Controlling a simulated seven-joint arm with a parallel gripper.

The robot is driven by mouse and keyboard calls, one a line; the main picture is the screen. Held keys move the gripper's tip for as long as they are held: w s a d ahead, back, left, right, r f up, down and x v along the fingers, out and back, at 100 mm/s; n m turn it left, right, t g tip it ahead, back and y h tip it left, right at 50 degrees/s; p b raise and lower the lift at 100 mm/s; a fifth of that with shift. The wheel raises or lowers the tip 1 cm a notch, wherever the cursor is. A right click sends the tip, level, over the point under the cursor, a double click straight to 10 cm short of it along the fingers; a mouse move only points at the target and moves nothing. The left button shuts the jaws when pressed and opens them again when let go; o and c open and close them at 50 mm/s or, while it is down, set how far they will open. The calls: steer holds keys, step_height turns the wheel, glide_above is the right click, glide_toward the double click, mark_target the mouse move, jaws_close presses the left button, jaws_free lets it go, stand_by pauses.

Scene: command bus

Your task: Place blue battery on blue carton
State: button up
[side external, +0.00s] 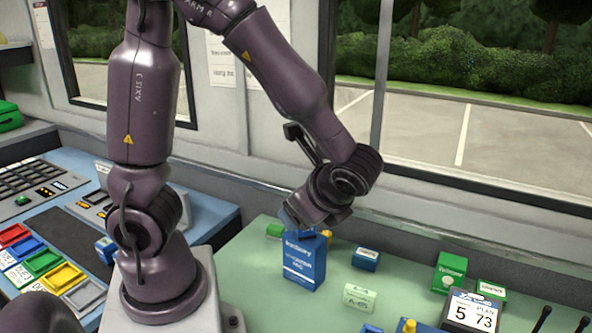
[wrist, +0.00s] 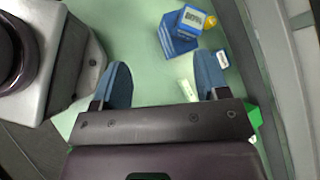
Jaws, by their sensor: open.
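In the wrist view my gripper (wrist: 165,65) is open, with nothing clearly held.
A pale green block (side external: 358,298) lies right of the battery. Green boxes (side external: 448,273) and a display reading 5 73 (side external: 471,312) stand farther right. A yellow object (side external: 328,236) is close behind the battery. The window wall borders the table's back. Bare table lies between the small boxes.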

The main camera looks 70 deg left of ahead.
steer(key=s+d+r+n+t+h, duration=0.1)
steer(key=s+r+n+t+h, duration=0.1)
steer(key=r+n+t+h, duration=0.1)
steer(key=s+d+r+n+t+h, duration=0.2)
steer(key=r+n+t+h, duration=0.2)
steer(key=r+n+h, duration=0.2)
steer(key=r+n, duration=0.1)
steer(key=n, duration=0.1)
steer(key=shift+d+r+n, duration=0.2)
steer(key=shift+d+n, duration=0.1)
